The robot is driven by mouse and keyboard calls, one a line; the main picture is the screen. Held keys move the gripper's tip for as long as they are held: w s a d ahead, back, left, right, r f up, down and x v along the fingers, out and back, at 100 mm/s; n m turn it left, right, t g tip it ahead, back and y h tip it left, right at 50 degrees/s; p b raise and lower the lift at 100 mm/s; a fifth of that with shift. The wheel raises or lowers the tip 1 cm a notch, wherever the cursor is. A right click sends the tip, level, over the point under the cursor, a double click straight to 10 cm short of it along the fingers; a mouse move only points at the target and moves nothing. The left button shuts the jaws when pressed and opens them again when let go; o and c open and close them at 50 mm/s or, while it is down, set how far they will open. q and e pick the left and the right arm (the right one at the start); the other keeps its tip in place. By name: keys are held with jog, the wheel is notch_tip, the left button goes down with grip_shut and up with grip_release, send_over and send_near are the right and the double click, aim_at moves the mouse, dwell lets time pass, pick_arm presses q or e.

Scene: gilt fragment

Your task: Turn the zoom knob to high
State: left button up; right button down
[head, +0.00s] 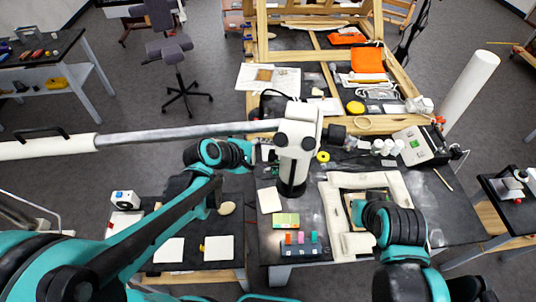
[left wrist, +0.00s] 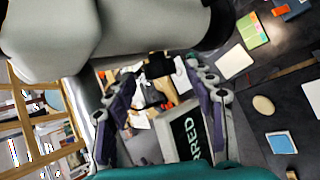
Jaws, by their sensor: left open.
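The white stereo microscope (head: 297,140) hangs on a long grey boom over the middle table. Its pale body (left wrist: 100,40) fills the top of the left wrist view. My left gripper (head: 250,153) is at the microscope's left side. In the left wrist view its two fingers (left wrist: 160,92) are spread, with a gap between them. A dark rounded part (left wrist: 158,66), possibly the zoom knob, shows just beyond the gap; I cannot tell whether a finger touches it. No knob marking is readable. My right gripper (head: 385,215) is over the right part of the table, its fingers hidden.
The grey boom (head: 190,134) runs leftward from the microscope. A padded frame (head: 335,205) is under my right arm. A white device (head: 417,147) stands at the table's right.

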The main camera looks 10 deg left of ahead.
pick_arm(q)
jog(key=shift+x, duration=0.85)
jog(key=shift+s, duration=0.1)
jog(key=c, duration=1.1)
jog(key=shift+c, duration=0.2)
